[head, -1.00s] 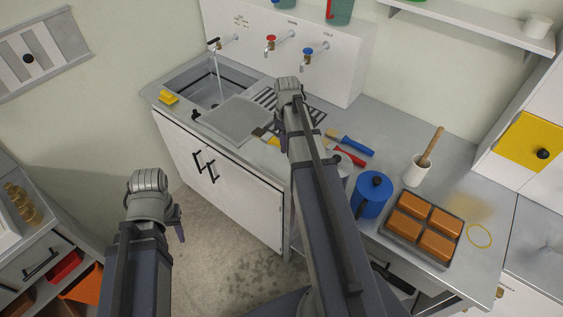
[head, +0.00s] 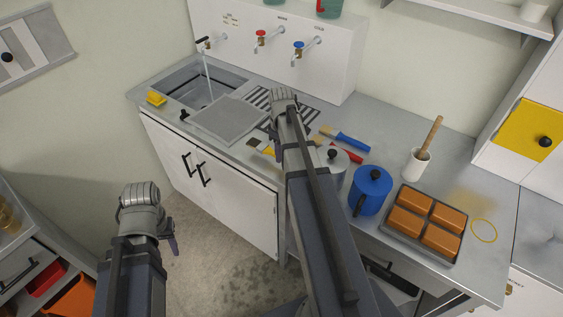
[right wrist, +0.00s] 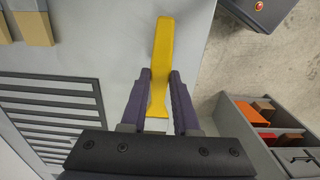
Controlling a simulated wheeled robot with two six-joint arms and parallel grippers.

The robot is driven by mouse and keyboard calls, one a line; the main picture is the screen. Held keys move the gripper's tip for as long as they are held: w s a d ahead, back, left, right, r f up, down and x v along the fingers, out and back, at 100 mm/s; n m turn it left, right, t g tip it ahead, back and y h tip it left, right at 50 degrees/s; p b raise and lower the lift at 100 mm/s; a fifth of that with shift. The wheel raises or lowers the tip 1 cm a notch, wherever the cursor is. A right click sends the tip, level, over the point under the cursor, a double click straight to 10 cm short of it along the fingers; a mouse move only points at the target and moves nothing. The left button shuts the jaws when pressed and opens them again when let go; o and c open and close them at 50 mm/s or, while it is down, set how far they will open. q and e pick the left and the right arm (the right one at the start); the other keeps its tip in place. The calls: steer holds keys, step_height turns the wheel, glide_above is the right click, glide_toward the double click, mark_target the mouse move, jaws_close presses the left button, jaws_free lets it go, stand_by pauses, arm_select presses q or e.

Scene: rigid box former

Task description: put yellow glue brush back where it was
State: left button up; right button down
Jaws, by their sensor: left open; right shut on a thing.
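The yellow glue brush (right wrist: 160,65) is between the fingers of my right gripper (right wrist: 158,100) in the right wrist view, its handle pointing away from the wrist. My right gripper is shut on it, over the counter. In the head view a bit of the yellow brush (head: 254,142) shows left of my right arm, which hides most of that gripper. A blue brush (head: 350,142) and a red brush (head: 347,153) lie on the counter right of the arm. My left gripper (head: 169,240) hangs open and empty above the floor, left of the cabinet.
A sink (head: 200,86) with a running tap and a grey board (head: 229,120) are at the left. A metal pot (head: 334,160), blue pot (head: 372,188), white mortar (head: 416,163) and tray of orange blocks (head: 450,257) stand at right.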

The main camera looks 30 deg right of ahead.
steer(key=shift+f+b, duration=1.3)
steer(key=shift+f, duration=0.35)
steer(key=shift+f, duration=0.2)
steer(key=c, duration=0.7)
jaws_free()
steer(key=shift+o, duration=0.2)
steer(key=shift+r, duration=0.1)
step_height(320, 180, up, 12)
steer(key=p, duration=1.2)
steer(key=shift+r, duration=0.15)
